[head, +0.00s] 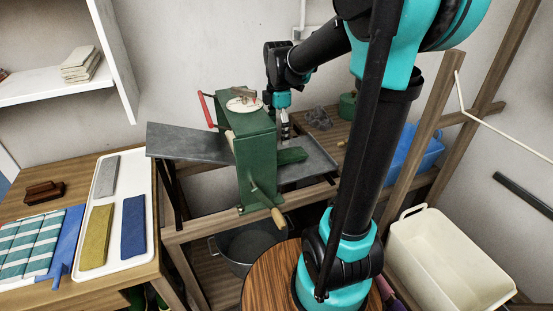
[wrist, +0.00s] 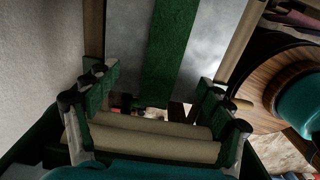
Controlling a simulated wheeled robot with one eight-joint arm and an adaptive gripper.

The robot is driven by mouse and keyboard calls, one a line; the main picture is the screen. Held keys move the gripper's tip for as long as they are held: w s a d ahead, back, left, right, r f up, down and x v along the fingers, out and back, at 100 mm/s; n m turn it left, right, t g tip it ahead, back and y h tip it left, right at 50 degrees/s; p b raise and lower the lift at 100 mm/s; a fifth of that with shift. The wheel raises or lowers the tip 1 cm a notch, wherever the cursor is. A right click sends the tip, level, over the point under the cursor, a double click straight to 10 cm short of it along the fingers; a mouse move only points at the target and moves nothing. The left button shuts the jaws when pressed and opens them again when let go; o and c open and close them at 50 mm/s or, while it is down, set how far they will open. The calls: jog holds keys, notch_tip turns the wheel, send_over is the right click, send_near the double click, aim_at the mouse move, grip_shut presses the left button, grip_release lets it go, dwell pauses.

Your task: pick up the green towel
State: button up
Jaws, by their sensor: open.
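The green towel (head: 292,156) is a flat folded strip on the right-hand grey metal tray, beside the green wringer (head: 256,165). In the wrist view the towel (wrist: 172,45) runs as a long strip along the tray, between bare grey margins. My gripper (head: 285,128) points down above that tray, close to the wringer's right side. In the wrist view my gripper (wrist: 158,88) is open, its fingers spread left and right with nothing held between them. The towel's end near the wringer is partly hidden in the head view.
The wringer's beige rollers (wrist: 150,140) lie close to my gripper. A red-handled lever (head: 206,110) and a wooden-handled crank (head: 277,217) stick out. A white tray (head: 151,205) with grey, yellow and blue cloths is left. A cream tub (head: 448,262) stands right.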

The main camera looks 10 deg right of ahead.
aim_at(280, 155)
notch_tip(280, 155, down, 4)
jog(key=shift+r, duration=0.25)
jog(key=shift+s+d+f, duration=0.15)
jog(key=shift+s+f, duration=0.05)
jog(key=shift+f, duration=1.1)
jog(key=shift+s+d+f, duration=0.15)
jog(key=shift+f, duration=1.15)
jog(key=c, duration=1.6)
jog(key=shift+r, duration=0.1)
